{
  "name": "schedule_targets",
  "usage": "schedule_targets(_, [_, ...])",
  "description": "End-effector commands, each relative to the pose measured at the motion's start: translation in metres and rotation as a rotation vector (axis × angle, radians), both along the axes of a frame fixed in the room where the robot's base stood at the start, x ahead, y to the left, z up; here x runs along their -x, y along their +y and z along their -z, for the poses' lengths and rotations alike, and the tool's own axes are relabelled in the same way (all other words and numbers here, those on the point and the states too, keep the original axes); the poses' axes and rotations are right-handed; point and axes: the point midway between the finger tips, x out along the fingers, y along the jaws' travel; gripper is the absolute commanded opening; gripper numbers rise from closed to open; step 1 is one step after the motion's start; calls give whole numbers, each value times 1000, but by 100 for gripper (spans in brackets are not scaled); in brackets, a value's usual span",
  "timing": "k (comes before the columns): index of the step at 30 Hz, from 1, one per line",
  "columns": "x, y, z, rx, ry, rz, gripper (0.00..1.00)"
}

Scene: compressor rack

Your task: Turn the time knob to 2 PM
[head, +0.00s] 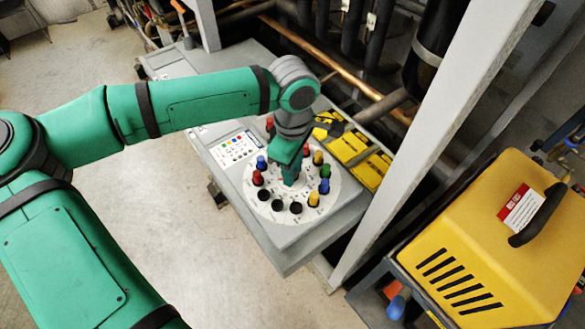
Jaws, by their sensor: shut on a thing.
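A round white dial plate (250,207) lies on a grey panel, ringed by several coloured and black pegs. My gripper (290,180) points down at the middle of the dial, inside the ring of pegs. It is shut on the time knob at the dial's centre. The gripper hides the knob, so its pointing direction cannot be read. The markings on the dial are too small to read.
Pegs stand close around my gripper, including a blue one (262,162), a yellow one (314,199) and a green one (325,171). A grey post (420,140) rises right of the panel. A yellow machine (500,250) stands at right. Open floor lies left.

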Motion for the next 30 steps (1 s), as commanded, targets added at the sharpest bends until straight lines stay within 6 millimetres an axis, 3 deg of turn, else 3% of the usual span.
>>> schedule_targets(19, [-1,1,-1,-1,-3,46,4])
schedule_targets(20, [-1,1,-1,-1,-3,46,33])
schedule_targets(21, [-1,1,-1,-1,-3,46,43])
schedule_targets(30, [0,0,-1,0,-1,46,45])
